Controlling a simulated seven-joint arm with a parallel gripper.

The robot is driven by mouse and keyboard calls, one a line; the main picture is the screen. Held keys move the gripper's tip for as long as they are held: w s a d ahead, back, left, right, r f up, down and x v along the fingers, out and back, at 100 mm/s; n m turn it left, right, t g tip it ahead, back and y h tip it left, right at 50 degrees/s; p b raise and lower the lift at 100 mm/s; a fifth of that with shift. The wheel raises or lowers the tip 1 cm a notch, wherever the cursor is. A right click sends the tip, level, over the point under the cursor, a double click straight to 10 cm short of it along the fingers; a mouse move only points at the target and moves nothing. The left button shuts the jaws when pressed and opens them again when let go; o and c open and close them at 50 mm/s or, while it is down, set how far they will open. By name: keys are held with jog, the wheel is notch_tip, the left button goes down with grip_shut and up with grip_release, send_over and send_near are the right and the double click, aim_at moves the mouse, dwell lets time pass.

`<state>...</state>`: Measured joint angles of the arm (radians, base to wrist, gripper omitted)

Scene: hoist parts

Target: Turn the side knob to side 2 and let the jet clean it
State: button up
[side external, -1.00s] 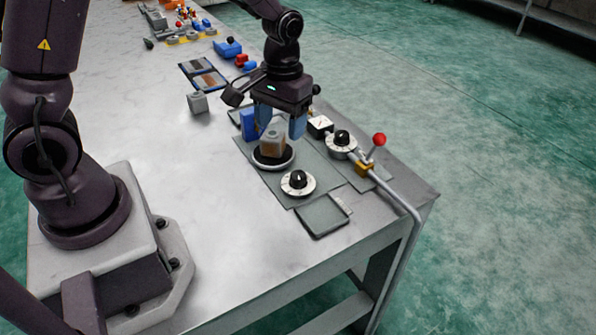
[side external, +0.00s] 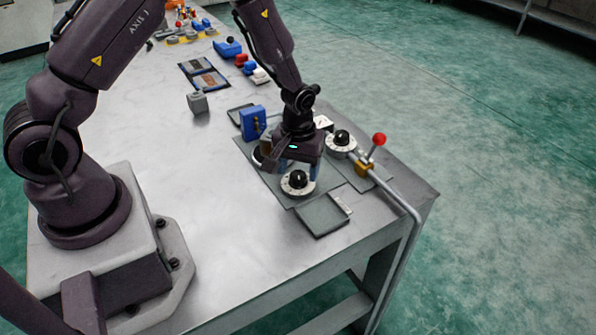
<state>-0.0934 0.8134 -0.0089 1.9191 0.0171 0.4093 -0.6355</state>
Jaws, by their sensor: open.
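A black dial knob on a white round plate (side external: 290,191) sits at the front of the grey mat. A second black knob on a white round plate (side external: 342,151) stands further right; I cannot read the marks on either. My gripper (side external: 299,172) is open, over the front knob, with a blue finger showing at its right; I cannot tell whether it touches the knob. A brownish block (side external: 265,144) on a round dark stand (side external: 259,164) is mostly hidden behind my gripper. A red-balled lever (side external: 379,140) rises from a yellow valve (side external: 364,169) on a grey pipe.
A blue box (side external: 253,122) stands behind the stand. A white switch box (side external: 323,122) is near the right knob. A flat grey tray (side external: 322,216) lies in front. A small grey block (side external: 198,103) stands left on open tabletop. The pipe (side external: 400,205) bends over the table's right edge.

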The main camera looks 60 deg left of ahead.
jog(key=shift+f, duration=0.8)
jog(key=c, duration=0.9)
jog(key=shift+m, duration=0.4)
jog(key=m, duration=0.3)
jog(key=shift+m, duration=2.5)
jog(key=shift+r, duration=0.1)
